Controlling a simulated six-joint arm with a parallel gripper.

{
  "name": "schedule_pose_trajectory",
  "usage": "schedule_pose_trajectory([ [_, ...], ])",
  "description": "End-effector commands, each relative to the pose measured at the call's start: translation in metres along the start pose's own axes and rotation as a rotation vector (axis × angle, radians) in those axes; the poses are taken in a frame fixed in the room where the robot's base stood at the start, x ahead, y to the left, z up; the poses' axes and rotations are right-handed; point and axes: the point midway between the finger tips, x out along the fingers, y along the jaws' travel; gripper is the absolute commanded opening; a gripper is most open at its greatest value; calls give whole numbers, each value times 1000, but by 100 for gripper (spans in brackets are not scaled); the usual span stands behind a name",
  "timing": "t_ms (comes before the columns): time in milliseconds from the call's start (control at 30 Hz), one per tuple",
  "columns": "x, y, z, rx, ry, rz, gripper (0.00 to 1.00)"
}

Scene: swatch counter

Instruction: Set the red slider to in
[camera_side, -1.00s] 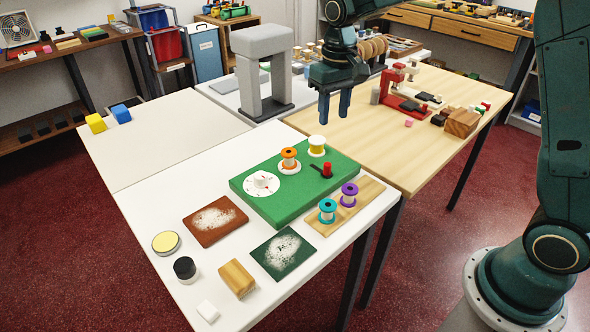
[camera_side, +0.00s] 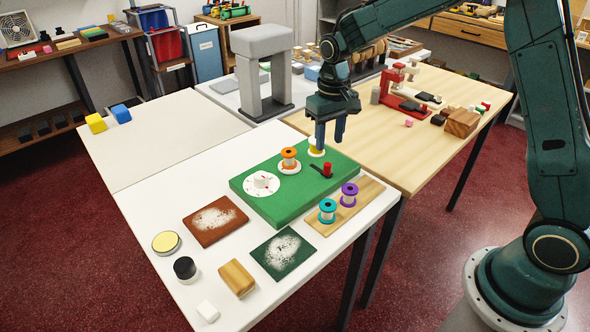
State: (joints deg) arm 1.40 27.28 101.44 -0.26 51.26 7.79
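The red slider (camera_side: 327,169) is a small red knob on a dark slot in the top of the green board (camera_side: 289,204). It stands at the right end of the slot, near the board's right edge. My gripper (camera_side: 329,142) hangs above the far right part of the board, fingers pointing down. Its two fingers are apart with nothing visible between them. It is above and slightly behind the red slider in the picture, and not touching it. One finger partly hides the yellow spool (camera_side: 315,148).
An orange spool (camera_side: 289,158) and a white dial (camera_side: 261,185) are on the green board, left of the slider. Teal (camera_side: 327,211) and purple (camera_side: 349,194) spools stand on a wooden strip (camera_side: 366,200) in front. A grey arch (camera_side: 264,75) stands behind.

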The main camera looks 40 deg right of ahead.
Motion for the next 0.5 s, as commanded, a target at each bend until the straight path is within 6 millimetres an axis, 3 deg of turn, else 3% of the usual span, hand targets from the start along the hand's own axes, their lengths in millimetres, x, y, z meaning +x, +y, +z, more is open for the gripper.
schedule_pose_trajectory([
  [233, 40, 0, 1, 0, -5, 1, 40],
  [500, 68, 0, 0, 0, -2, 1, 40],
])
